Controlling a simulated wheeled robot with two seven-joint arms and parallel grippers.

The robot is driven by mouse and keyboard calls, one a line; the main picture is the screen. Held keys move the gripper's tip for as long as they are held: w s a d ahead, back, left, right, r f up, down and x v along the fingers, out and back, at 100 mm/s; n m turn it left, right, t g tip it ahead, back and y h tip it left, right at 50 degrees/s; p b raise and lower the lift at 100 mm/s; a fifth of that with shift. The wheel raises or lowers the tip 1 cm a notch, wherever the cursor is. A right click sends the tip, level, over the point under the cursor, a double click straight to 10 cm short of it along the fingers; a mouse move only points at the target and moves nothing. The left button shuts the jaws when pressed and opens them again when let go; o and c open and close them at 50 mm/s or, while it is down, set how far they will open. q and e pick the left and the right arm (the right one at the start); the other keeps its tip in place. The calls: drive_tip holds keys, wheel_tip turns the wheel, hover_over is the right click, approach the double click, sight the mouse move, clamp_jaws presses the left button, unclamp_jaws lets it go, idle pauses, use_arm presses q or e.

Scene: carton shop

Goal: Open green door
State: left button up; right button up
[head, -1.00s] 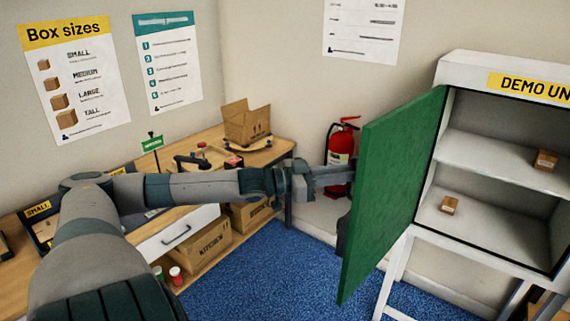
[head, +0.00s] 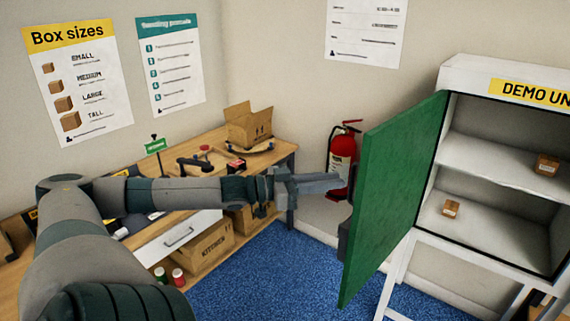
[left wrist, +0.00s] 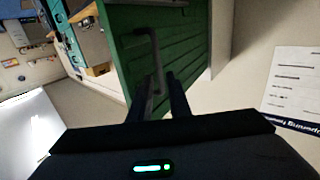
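The green door (head: 395,195) of the white cabinet (head: 470,75) stands swung wide open, its outer face turned to the left. A dark handle (left wrist: 155,60) shows on that face in the left wrist view. My left gripper (head: 335,183) is to the left of the door in the head view. In the left wrist view its two fingers (left wrist: 157,100) are apart, with the lower end of the handle in line with the gap between them. The fingers do not appear closed on anything. My right gripper is not in view.
Small boxes (head: 450,208) stand on the cabinet shelves. A red fire extinguisher (head: 341,160) stands by the wall behind my left gripper. A wooden workbench (head: 215,150) with an open carton (head: 248,125) is at the left. The blue floor mat (head: 265,275) is clear.

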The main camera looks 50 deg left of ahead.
use_arm(q)
drive_tip(key=p+v, duration=0.2)
drive_tip(key=v, duration=0.9)
drive_tip(key=shift+p, duration=0.35)
drive_tip(key=shift+a, duration=0.1)
idle(0.4)
